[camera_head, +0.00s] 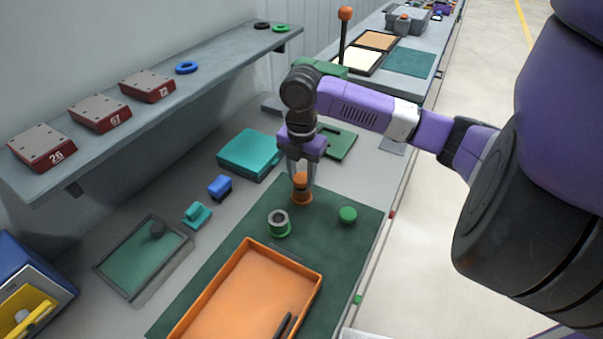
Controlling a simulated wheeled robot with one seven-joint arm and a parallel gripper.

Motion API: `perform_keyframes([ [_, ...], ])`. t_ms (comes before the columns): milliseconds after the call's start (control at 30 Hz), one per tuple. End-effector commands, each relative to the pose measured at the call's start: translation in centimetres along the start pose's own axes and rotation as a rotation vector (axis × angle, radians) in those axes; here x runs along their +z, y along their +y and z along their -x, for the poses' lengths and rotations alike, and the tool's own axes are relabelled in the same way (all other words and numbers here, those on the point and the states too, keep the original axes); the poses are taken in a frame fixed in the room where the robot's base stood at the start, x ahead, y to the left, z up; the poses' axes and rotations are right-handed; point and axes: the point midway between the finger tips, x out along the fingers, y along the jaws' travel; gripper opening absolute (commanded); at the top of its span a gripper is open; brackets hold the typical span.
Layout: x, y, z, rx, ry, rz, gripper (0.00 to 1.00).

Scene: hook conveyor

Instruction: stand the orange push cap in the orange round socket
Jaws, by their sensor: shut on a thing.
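My gripper (301,184) points down over the far part of the dark green mat. It is shut on the orange push cap (300,179), which shows between the fingers. The orange round socket (302,201) is directly below, its orange base showing on the mat. The cap is in line with the socket and at or just above its mouth. The fingers partly hide both, so I cannot tell whether the cap is seated.
A green cap (348,214) lies to the right. An orange tray (236,287) fills the near mat. A teal box (249,153) sits left of the gripper.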

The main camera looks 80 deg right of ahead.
Motion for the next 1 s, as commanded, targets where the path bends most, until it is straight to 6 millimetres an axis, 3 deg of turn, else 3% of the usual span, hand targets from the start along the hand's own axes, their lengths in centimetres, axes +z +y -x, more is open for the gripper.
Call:
perform_keyframes([
  [1000, -0.05, -0.01, -0.85, 0.000, 0.001, 0.000, 0.01],
])
